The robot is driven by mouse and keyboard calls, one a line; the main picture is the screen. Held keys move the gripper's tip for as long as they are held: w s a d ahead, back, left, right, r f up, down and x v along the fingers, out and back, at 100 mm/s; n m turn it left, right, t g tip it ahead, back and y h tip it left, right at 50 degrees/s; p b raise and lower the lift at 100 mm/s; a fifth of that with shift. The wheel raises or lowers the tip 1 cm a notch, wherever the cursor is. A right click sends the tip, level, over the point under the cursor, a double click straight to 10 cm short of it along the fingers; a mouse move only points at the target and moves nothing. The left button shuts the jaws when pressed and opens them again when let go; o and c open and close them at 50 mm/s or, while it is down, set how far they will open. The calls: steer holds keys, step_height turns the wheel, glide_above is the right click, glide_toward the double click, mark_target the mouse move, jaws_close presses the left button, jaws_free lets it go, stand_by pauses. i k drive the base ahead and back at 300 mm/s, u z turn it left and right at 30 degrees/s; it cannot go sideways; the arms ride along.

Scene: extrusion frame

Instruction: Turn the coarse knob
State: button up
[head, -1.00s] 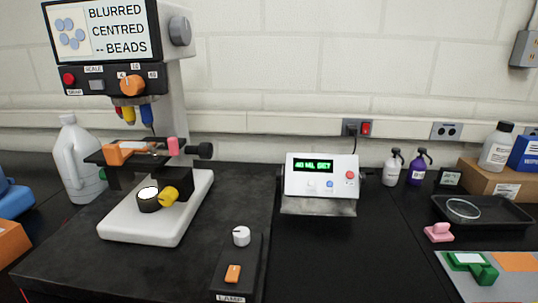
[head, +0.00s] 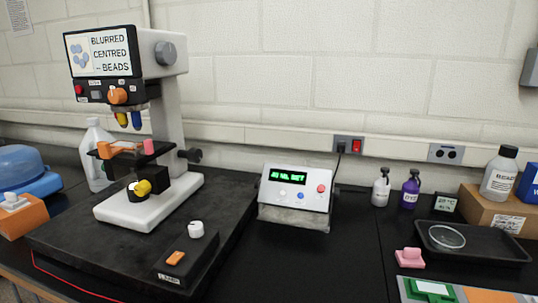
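A white microscope (head: 164,110) with a screen reading "BLURRED CENTRED -- BEADS" stands on a dark slab at the left. A large grey round knob (head: 165,53) sits on the right side of its head. A black knob (head: 190,156) sticks out to the right at stage height. An orange dial (head: 117,96) is on the front panel, under the screen. No label shows which knob is the coarse one. My gripper is not in view.
A lamp box (head: 186,257) with a white knob and orange switch sits on the slab's front right. A display unit (head: 296,197) stands right of the microscope. Bottles (head: 411,190), a black tray (head: 470,240) and a pink block (head: 410,257) are further right.

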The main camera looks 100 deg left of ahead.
mark_target(194, 156)
steer(key=u, duration=3.7)
